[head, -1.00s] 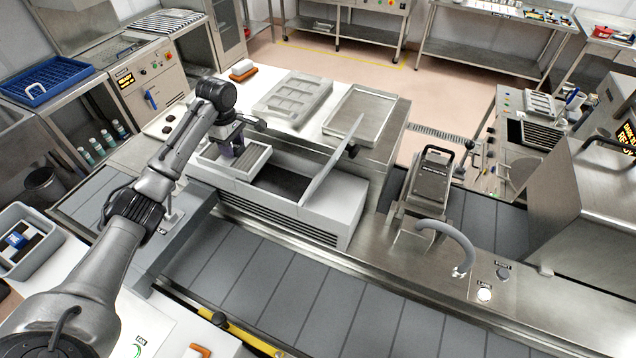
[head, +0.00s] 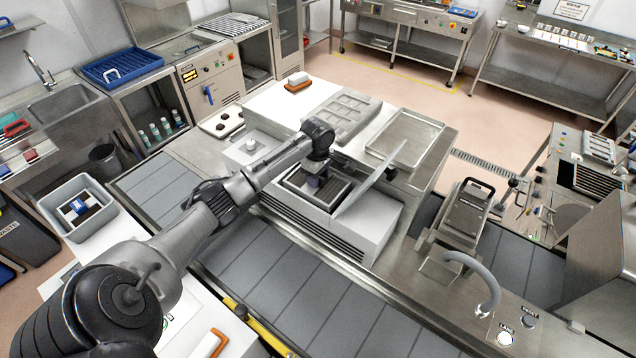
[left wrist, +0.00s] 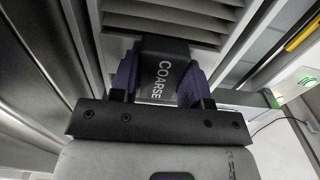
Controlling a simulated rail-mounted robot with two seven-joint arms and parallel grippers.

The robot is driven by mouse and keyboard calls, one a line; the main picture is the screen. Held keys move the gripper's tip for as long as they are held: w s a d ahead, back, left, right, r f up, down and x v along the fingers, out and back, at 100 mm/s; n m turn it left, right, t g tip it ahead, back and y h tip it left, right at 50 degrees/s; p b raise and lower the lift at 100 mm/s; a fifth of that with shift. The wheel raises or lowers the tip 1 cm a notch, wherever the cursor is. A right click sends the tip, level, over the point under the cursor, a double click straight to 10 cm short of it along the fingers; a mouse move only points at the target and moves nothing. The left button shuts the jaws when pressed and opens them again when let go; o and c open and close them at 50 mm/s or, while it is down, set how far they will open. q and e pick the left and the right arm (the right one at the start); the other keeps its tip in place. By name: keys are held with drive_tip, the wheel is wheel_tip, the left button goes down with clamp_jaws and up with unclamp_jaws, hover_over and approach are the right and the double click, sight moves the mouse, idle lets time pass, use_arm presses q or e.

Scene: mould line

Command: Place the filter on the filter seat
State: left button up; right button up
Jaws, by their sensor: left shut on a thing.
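My left gripper (head: 315,180) is shut on the dark handle of the filter (head: 328,194), a flat panel with a light frame. In the left wrist view the purple fingers of my left gripper (left wrist: 158,86) clasp the handle, marked COARSE, and the slatted face of the filter (left wrist: 165,20) shows beyond it. The filter is over the opening of the grey slotted housing (head: 355,238), beside its raised lid (head: 372,185). The filter seat inside is hidden under the filter and gripper. I cannot tell whether the filter touches it. My right gripper is out of view.
The raised lid stands close on the right of my left gripper. A grey mould tray (head: 345,115) and a metal tray (head: 405,138) lie behind the housing. A belt of grey plates (head: 300,290) runs in front. A metal press-like unit (head: 465,215) stands to the right.

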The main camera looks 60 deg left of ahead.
use_arm(q)
wheel_tip(320, 180, down, 3)
drive_tip(key=shift+f+p, duration=0.1)
drive_tip(key=shift+p, duration=0.25)
drive_tip(key=shift+f, duration=0.2)
drive_tip(key=shift+f, duration=0.15)
drive_tip(key=o, duration=1)
wheel_tip(320, 180, up, 11)
drive_tip(key=shift+f+b, duration=0.1)
drive_tip(key=shift+b, duration=1)
drive_tip(key=shift+r, duration=0.75)
